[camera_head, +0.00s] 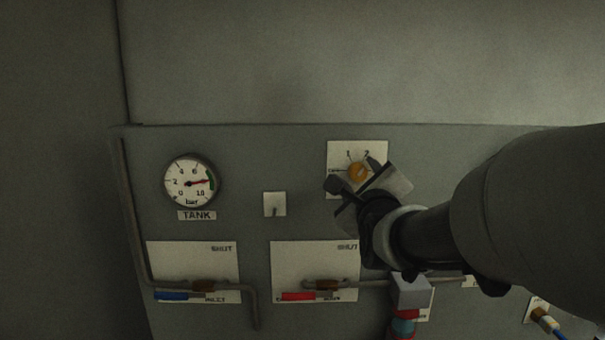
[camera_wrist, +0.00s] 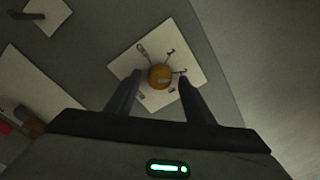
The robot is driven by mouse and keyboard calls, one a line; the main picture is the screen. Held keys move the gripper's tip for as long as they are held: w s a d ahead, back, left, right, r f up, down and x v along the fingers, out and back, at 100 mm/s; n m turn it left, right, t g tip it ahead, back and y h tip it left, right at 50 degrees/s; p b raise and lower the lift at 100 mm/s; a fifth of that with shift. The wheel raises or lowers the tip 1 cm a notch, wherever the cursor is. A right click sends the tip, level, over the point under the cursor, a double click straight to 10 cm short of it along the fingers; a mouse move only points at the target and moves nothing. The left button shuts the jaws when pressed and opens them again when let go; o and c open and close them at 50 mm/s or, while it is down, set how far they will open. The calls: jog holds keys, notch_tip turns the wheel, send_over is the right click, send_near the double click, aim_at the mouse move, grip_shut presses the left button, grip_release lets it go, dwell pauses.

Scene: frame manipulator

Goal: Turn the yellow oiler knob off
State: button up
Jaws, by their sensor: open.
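The yellow-orange oiler knob (camera_head: 359,172) sits on a white plate (camera_head: 342,150) marked 1 and 2, on the grey panel. In the wrist view the knob (camera_wrist: 160,76) appears round, with its plate (camera_wrist: 190,50) turned at an angle. My gripper (camera_head: 356,189) is open in front of the plate and hides part of it in the head view. In the wrist view the fingertips (camera_wrist: 160,78) stand on either side of the knob. I cannot tell whether they touch it. The knob's exact pointing direction is unclear.
A round TANK gauge (camera_head: 190,182) and a small switch plate (camera_head: 274,204) are to the left. Below are a blue-handled valve (camera_head: 172,295) and a red-handled valve (camera_head: 299,296) with pipes. A grey block with a red and blue fitting (camera_head: 409,292) stands below my wrist.

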jog(key=shift+w, duration=0.1)
jog(key=c, duration=1)
jog(key=shift+f, duration=0.1)
jog(key=shift+c, duration=0.2)
